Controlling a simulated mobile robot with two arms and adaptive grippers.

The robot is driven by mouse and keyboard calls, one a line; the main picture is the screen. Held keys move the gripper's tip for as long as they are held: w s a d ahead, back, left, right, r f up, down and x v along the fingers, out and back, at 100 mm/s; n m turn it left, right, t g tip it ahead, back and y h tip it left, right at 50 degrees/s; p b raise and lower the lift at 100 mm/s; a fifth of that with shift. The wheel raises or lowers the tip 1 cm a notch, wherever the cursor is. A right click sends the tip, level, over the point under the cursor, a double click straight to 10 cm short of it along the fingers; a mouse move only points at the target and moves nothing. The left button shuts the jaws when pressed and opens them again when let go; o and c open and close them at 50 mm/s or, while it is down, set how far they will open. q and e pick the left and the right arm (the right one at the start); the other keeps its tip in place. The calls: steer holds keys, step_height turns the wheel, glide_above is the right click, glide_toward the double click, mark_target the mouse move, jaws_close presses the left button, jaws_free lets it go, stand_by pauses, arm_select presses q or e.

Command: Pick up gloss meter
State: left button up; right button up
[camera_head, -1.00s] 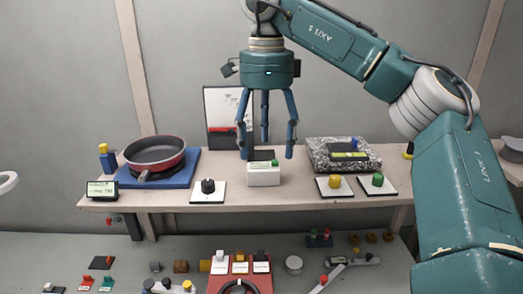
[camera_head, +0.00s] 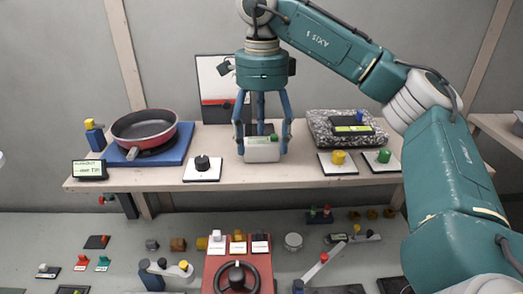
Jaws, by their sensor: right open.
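The gloss meter appears to be the small white box (camera_head: 262,152) with a green spot on top, standing on the shelf near its middle. My right gripper (camera_head: 262,145) points straight down over it with three blue fingers spread open. One finger is at the box's left side, one at its right side, and one behind it. I cannot tell whether the fingers touch the box. My left gripper is not in view.
A red pan (camera_head: 144,131) on a blue base stands on the shelf (camera_head: 235,180) at left. A black knob (camera_head: 202,163), yellow button (camera_head: 338,158) and green button (camera_head: 384,156) flank the box. A speckled block (camera_head: 318,126) lies behind right. Several controls fill the lower panel.

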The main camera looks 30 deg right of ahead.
steer(key=shift+s+f, duration=0.1)
steer(key=shift+f, duration=1.25)
steer(key=c, duration=1.5)
steer(key=shift+r, duration=0.1)
